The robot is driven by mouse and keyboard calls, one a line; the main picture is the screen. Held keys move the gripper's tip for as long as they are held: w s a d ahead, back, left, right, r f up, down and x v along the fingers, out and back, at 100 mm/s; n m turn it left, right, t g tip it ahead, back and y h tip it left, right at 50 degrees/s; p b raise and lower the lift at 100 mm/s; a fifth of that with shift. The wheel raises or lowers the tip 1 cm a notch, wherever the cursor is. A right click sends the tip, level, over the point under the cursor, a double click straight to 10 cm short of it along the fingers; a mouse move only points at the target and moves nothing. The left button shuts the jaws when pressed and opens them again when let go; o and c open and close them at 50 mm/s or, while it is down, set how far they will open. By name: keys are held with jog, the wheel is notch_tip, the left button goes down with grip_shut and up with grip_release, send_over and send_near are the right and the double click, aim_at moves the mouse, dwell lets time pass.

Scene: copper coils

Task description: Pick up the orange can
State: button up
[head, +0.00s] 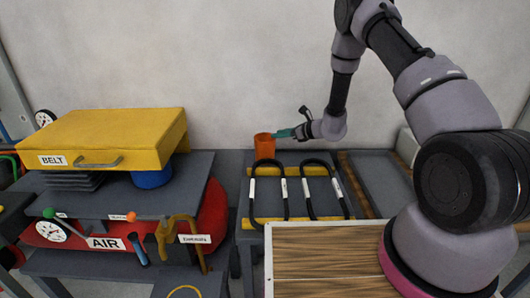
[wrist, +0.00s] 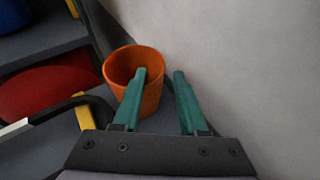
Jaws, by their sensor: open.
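The orange can (head: 264,148) stands upright on the grey table near the back wall, open at the top. In the wrist view the can (wrist: 152,97) is ahead and left of centre. My gripper (head: 282,133) is just right of the can in the head view, near rim height. In the wrist view my gripper (wrist: 160,74) is open, with nothing held between its green fingers. The left finger overlaps the can's mouth and wall; I cannot tell whether it is inside or above it. The right finger is clear of the can, to its right.
Two black belt loops (head: 286,192) lie on the table in front of the can. A yellow belt box (head: 115,135) stands to the left. The pale wall (wrist: 250,70) is close on the right in the wrist view. A wooden-topped box (head: 330,258) is nearer me.

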aim_at(268, 134)
jog(key=x, duration=0.3)
jog(key=shift+w+a, duration=0.1)
jog(key=shift+w, duration=0.2)
grip_shut()
jog(key=shift+s+f, duration=0.15)
dwell(1.0)
